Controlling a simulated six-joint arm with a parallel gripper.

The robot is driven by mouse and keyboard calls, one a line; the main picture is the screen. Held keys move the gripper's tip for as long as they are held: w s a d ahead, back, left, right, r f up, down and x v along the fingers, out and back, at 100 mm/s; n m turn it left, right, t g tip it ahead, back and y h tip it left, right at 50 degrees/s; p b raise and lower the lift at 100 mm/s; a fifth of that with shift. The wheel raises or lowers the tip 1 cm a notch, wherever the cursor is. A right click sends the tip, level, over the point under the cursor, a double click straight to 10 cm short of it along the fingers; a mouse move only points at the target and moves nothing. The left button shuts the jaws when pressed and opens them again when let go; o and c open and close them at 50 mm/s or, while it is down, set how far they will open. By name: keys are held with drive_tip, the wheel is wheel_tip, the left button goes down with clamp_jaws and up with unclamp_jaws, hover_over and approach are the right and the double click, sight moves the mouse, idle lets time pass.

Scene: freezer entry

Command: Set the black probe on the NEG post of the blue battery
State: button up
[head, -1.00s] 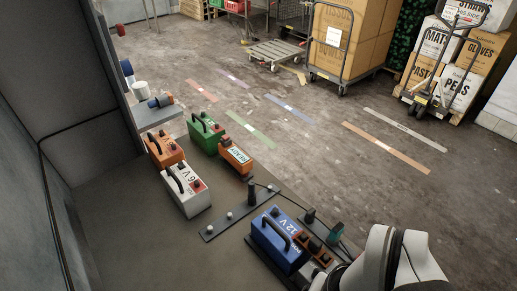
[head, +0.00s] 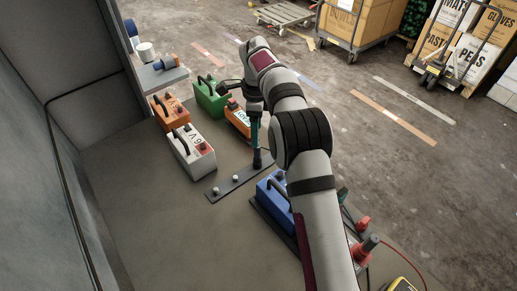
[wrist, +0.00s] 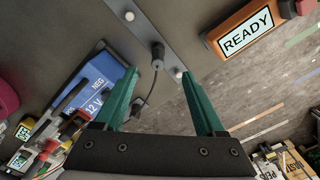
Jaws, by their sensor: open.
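The black probe (wrist: 157,52) stands on a grey metal strip (wrist: 105,5), and its black cable trails off it. In the head view the probe (head: 257,158) is at the right part of the strip, just below my gripper. My gripper (wrist: 161,75) has its two green fingers spread apart, with the probe showing between and beyond them; nothing is held. The blue battery (wrist: 80,68), marked NEG and 12 V, lies left of the fingers in the wrist view. In the head view my arm partly covers the battery (head: 268,190). I cannot make out its NEG post clearly.
Round studs (head: 216,191) stick up from the strip. A white 6 V battery (head: 190,153), a green one (head: 211,97) and an orange READY box (head: 237,120) stand behind. A red post or plug (head: 368,245) and a yellow meter (head: 400,285) are at lower right. Bare tabletop lies at left.

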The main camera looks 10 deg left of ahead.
sight(258, 157)
drive_tip(key=f, duration=1.2)
drive_tip(key=shift+s+d, duration=0.15)
drive_tip(key=shift+s, duration=0.05)
clamp_jaws()
